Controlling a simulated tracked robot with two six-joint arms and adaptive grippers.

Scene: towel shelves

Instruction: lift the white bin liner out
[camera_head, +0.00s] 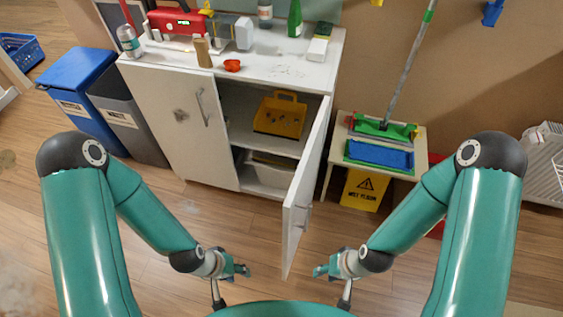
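No white bin liner can be made out. A grey bin (127,118) stands left of the white cabinet, and a blue bin (78,88) with a blue lid is beside it. The inside of both bins is hidden from this angle. A whitish tub (268,174) sits low inside the cabinet, partly shaded. My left gripper (232,286) is open and empty over the floor in front of the cabinet. My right gripper (331,286) is open and empty to its right, near the open door's lower end. Both grippers are well apart from the bins.
The white cabinet (165,125) has its right door (305,190) swung out towards me. A yellow caddy (280,116) stands on its shelf. Bottles and tools crowd its top. A small table (340,150) with a yellow floor sign (363,190) is right. Floor before the bins is clear.

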